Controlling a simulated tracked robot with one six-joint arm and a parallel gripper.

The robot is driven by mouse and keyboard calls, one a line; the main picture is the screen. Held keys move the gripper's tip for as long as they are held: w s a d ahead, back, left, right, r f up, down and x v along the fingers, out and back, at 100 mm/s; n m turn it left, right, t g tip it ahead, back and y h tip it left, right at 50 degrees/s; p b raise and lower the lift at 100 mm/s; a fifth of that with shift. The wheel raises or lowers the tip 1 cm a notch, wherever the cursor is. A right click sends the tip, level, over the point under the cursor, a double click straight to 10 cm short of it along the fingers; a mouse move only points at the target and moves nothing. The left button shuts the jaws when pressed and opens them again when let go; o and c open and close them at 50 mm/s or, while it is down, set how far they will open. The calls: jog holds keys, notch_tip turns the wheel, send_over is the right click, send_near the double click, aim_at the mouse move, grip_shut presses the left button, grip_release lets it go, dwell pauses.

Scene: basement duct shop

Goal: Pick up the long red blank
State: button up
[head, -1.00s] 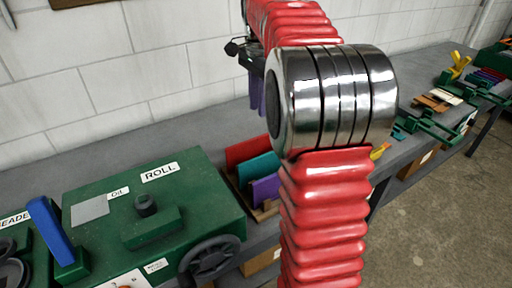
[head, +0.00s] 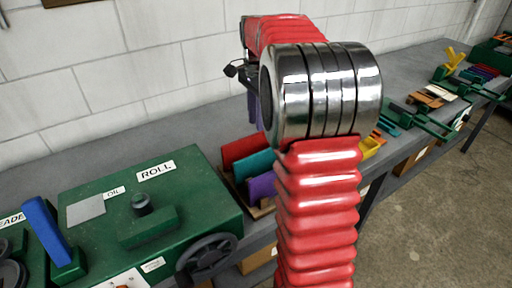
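A red blank (head: 238,149) stands upright at the back of a wooden rack (head: 259,209), behind a teal blank (head: 254,163) and a purple blank (head: 262,186). My arm hides part of the area to their right. My gripper (head: 254,112) hangs above and behind the rack, apart from the red blank, with purple finger-like parts pointing down. My arm partly covers it, and the gap between its fingers cannot be made out.
The green roll machine (head: 190,205) with a handwheel (head: 207,258) stands left of the rack. Coloured strips (head: 483,72) lie at the far right. Grey bench is clear behind the machine.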

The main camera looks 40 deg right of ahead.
aim_at(257, 136)
jog(key=shift+f, duration=1.2)
jog(key=shift+d+f, duration=0.2)
jog(key=shift+f, duration=2.4)
jog(key=shift+c, duration=0.3)
grip_shut()
